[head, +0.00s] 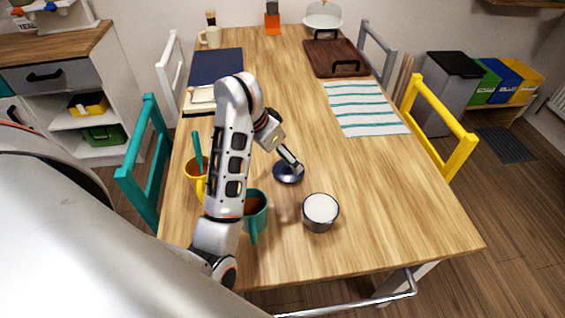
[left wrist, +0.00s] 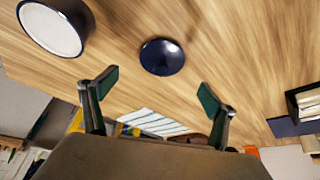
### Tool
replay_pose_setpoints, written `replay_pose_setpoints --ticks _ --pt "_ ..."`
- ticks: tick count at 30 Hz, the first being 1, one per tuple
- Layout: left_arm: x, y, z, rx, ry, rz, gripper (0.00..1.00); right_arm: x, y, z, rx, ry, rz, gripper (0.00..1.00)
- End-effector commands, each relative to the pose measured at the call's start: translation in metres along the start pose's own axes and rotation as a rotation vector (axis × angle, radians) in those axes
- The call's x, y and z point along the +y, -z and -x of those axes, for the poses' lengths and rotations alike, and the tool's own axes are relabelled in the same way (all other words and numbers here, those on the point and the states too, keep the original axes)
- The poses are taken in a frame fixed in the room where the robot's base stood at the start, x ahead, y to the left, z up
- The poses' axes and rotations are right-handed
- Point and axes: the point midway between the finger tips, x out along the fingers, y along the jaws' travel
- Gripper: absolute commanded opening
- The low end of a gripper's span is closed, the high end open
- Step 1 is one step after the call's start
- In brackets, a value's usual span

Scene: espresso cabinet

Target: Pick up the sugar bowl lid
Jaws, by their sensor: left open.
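The sugar bowl lid (head: 286,176) is a small dark navy disc lying on the wooden table, apart from the bowl. It also shows whole in the left wrist view (left wrist: 161,57), where its top looks smooth and glossy. The sugar bowl (head: 320,212), dark outside with a white top, stands uncovered to the lid's right and nearer me. The bowl shows at the upper left of the left wrist view (left wrist: 52,27). My left gripper (head: 297,168) is at the lid and partly covers it in the head view. Its two fingers (left wrist: 157,90) are spread and empty, with the lid ahead between their lines.
A teal mug (head: 256,212) and a yellow mug (head: 194,170) with a teal stick stand left of the lid, close to my arm. A striped cloth (head: 365,107), a dark wooden tray (head: 335,58) and a navy mat (head: 216,65) lie farther back. The table right of the bowl is clear.

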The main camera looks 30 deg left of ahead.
Motion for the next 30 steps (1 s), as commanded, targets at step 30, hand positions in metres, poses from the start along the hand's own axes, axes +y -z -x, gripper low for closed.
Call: replay_pose_setpoints --ticks 30 --pt "-0.003 0.005 -0.078 0.0 0.0 0.0 0.81 0.0 -0.027 -0.013 -0.015 -0.004 0.014 0.31"
